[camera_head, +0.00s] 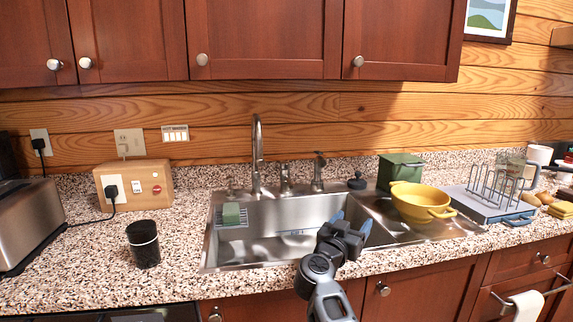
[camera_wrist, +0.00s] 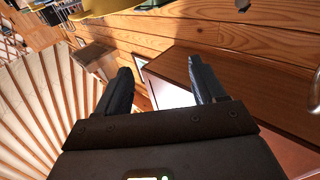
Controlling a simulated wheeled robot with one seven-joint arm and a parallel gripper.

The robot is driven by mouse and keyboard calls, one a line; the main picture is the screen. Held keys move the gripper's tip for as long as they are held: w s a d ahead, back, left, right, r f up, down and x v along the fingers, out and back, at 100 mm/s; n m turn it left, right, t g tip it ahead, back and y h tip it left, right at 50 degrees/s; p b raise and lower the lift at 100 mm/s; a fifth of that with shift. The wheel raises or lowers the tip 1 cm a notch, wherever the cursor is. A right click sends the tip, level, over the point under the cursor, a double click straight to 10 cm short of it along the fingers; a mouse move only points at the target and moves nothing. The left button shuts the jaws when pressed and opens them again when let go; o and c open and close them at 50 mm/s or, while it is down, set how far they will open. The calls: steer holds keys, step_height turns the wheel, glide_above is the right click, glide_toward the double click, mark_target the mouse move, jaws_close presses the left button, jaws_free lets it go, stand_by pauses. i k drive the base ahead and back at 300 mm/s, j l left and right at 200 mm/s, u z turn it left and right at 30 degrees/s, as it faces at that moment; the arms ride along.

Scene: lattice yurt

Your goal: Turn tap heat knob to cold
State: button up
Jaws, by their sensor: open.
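The silver tap (camera_head: 257,155) stands upright behind the sink (camera_head: 207,245). A short fitting (camera_head: 285,181) and a taller lever-like fitting (camera_head: 318,174) stand to its right; I cannot tell which is the heat knob or how it is set. My gripper (camera_head: 352,221) is over the front right of the sink, nearer than the tap and touching none of the fittings. Its fingers are apart and empty.
A yellow pot (camera_head: 420,203) and a green container (camera_head: 398,168) are right of the sink, near a dish rack (camera_head: 490,205). A black cup (camera_head: 143,245) and toaster (camera_head: 28,222) are left. Upper cabinets (camera_head: 265,38) hang above; the air over the basin is clear.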

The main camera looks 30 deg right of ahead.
mark_target(285, 166)
steer(key=i, duration=1.4)
